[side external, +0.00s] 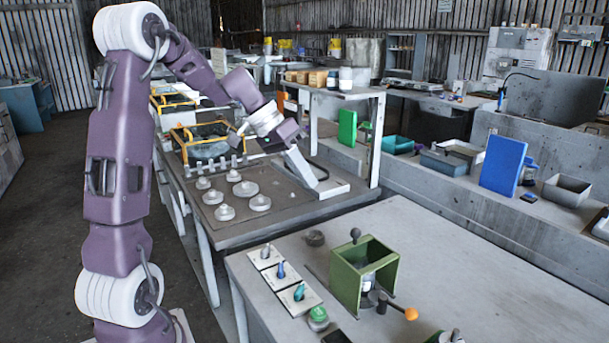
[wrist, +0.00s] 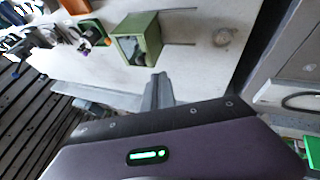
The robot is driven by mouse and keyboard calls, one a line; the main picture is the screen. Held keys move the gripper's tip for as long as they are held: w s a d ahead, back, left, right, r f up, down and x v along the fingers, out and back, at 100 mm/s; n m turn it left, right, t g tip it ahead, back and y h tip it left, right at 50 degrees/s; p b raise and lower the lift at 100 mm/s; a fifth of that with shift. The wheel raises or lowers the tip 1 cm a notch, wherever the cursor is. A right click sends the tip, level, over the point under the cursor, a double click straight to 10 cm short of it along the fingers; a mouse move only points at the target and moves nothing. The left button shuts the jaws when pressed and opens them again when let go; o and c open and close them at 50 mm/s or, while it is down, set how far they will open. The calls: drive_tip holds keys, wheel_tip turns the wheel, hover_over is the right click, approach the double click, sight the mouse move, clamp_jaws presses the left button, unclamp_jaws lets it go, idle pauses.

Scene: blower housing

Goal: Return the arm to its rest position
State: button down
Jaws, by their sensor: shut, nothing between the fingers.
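My gripper (side external: 314,184) hangs at the end of my purple arm, above the right part of the rear bench in the side external view. Its grey fingers are together with nothing between them; they also show in the wrist view (wrist: 159,78). The green blower housing (side external: 364,272) stands open-fronted on the front table, apart from my gripper. It also shows in the wrist view (wrist: 137,38), beyond the fingertips.
The rear bench (side external: 292,212) carries several round grey metal parts (side external: 245,188). The front table (side external: 430,225) holds small cards with coloured pieces (side external: 281,272) and an orange-knobbed lever (side external: 410,314). A raised shelf (side external: 355,93) stands behind my gripper. The front table's back half is mostly clear.

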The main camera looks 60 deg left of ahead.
drive_tip(key=s+d+r+m+g+y, duration=0.1)
drive_tip(key=s+d+r, duration=0.1)
drive_tip(key=s+d, duration=0.3)
drive_tip(key=s+d+r+y, duration=0.1)
drive_tip(key=s+d+r, duration=0.15)
drive_tip(key=d, duration=0.55)
drive_tip(key=s+d+f+y, duration=0.1)
drive_tip(key=s+d, duration=0.1)
drive_tip(key=s, duration=0.6)
drive_tip(key=s+d+f+t+y, duration=0.1)
drive_tip(key=s+d+f, duration=0.1)
drive_tip(key=s, duration=0.6)
drive_tip(key=shift+d, duration=0.65)
